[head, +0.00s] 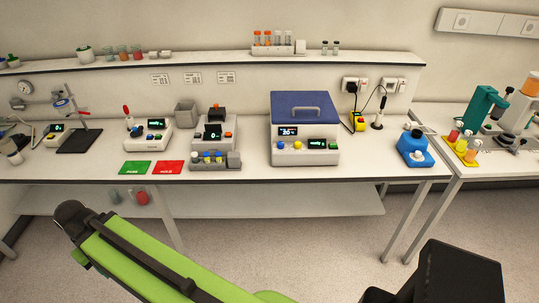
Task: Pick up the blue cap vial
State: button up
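A small grey rack (205,167) stands at the front of the bench, in front of a grey instrument. A blue cap vial (219,156) shows toward the right part of the row; the caps are small, and I cannot tell exactly how many are blue. My green arm crosses the lower left, well in front of the bench and apart from the rack. I cannot make out my gripper's fingers in this view.
A green mat (135,168) and a red mat (169,167) lie left of the rack. A blue-lidded bath (304,140) stands to its right, with bare bench (256,165) between. A shelf (220,66) runs above.

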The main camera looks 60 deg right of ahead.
aim_at(218, 157)
jog(key=z, duration=0.2)
jog(key=i, duration=1)
